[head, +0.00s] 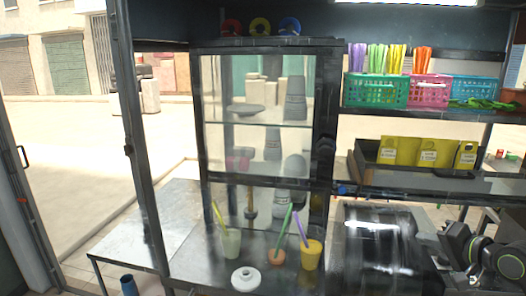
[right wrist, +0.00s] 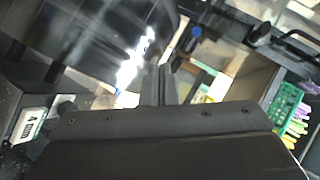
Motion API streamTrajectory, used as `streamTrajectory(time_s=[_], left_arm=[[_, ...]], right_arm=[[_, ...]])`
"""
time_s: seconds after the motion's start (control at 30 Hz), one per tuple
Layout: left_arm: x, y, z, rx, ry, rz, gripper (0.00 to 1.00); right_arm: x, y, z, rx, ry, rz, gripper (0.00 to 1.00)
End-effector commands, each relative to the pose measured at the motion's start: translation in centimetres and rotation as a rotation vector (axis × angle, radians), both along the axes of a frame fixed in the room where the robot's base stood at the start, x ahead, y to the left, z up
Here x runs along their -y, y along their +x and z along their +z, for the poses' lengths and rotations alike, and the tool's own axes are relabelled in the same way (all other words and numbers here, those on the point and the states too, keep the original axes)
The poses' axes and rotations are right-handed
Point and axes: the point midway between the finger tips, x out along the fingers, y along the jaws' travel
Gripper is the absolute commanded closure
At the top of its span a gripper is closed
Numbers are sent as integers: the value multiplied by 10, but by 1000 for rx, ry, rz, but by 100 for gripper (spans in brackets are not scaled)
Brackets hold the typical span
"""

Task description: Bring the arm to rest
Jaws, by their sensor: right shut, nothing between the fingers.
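My right arm enters the head view at the lower right, with dark round joints and thin green rings. Its gripper (head: 424,230) is beside the shiny dark metal drum of the press (head: 378,250). In the right wrist view the two dark fingers (right wrist: 158,84) are together, with nothing held between them. The shiny drum fills the upper left of that view, beyond the fingers. My left gripper is in neither view.
A counter holds a pale cup (head: 231,243), an orange cup (head: 277,258) and a yellow cup (head: 311,255), all with straws, and a white lid (head: 246,279). A glass cabinet (head: 262,110) stands behind. Green (head: 376,91) and pink baskets (head: 428,91) sit on the right shelf.

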Motion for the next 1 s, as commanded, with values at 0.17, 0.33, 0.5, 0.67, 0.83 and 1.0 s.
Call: streamTrajectory(time_s=[0.17, 0.33, 0.5, 0.67, 0.83, 1.0], left_arm=[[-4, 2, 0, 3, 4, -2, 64], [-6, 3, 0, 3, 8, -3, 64], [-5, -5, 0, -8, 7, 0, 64], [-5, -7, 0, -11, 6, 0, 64], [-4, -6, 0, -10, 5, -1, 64], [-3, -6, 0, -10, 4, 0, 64]], right_arm=[[-20, -21, -49, -50, -107, 54, 100], [-43, -55, -106, -112, -249, 124, 100], [-76, -122, -180, -201, -464, 233, 100], [-101, -201, -229, -308, -683, 326, 100], [-109, -267, -248, -426, -840, 381, 100], [-112, -318, -252, -539, -930, 412, 100]])
